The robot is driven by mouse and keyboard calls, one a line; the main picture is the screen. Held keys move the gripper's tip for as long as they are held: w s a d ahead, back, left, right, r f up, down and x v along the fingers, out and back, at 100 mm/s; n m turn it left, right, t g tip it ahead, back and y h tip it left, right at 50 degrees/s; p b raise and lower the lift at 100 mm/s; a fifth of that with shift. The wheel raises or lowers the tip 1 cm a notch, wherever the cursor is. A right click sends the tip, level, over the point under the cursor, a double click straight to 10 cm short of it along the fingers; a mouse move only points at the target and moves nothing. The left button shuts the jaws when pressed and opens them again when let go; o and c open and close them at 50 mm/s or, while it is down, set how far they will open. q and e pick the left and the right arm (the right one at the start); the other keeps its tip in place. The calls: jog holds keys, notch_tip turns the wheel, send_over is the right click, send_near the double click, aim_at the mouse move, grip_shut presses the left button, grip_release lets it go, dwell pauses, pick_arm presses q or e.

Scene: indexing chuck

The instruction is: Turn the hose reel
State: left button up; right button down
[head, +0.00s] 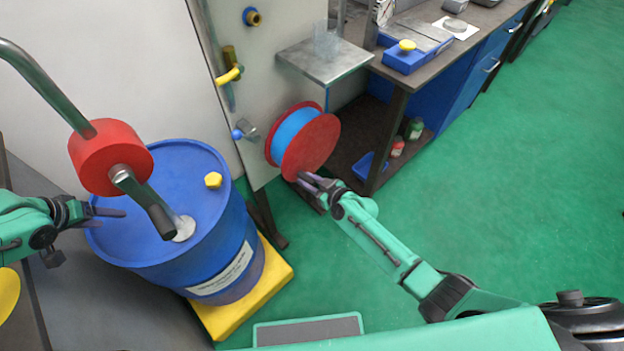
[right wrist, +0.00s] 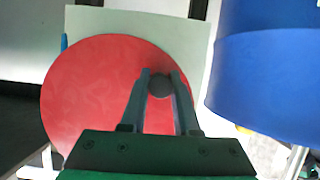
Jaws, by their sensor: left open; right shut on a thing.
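The hose reel (head: 310,147) has red side discs with blue hose wound between them and is mounted on the light panel (head: 262,70). In the right wrist view its red disc (right wrist: 85,90) faces me, with a round grey crank knob (right wrist: 160,86) in front of it. My right gripper (head: 308,182) is at the lower edge of the near disc. In the right wrist view my right gripper (right wrist: 159,84) is shut around the knob, one finger on each side.
A blue drum (head: 205,255) with a red pump (head: 108,157) stands on a yellow base (head: 232,308) at the left. A small metal shelf (head: 325,60) juts out above the reel. A workbench (head: 445,45) stands behind. Green floor (head: 500,190) is clear at right.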

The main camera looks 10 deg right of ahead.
jog(key=shift+s+a+r+m+y, duration=0.15)
jog(key=shift+a+r+m+y, duration=0.15)
jog(key=shift+r+m+y, duration=0.15)
dwell(0.3)
jog(key=c, duration=0.6)
grip_release()
jog(key=shift+c, duration=0.2)
jog(key=shift+s+d, duration=0.2)
jog(key=shift+s, duration=0.1)
jog(key=v, duration=1.1)
jog(key=shift+r, duration=0.3)
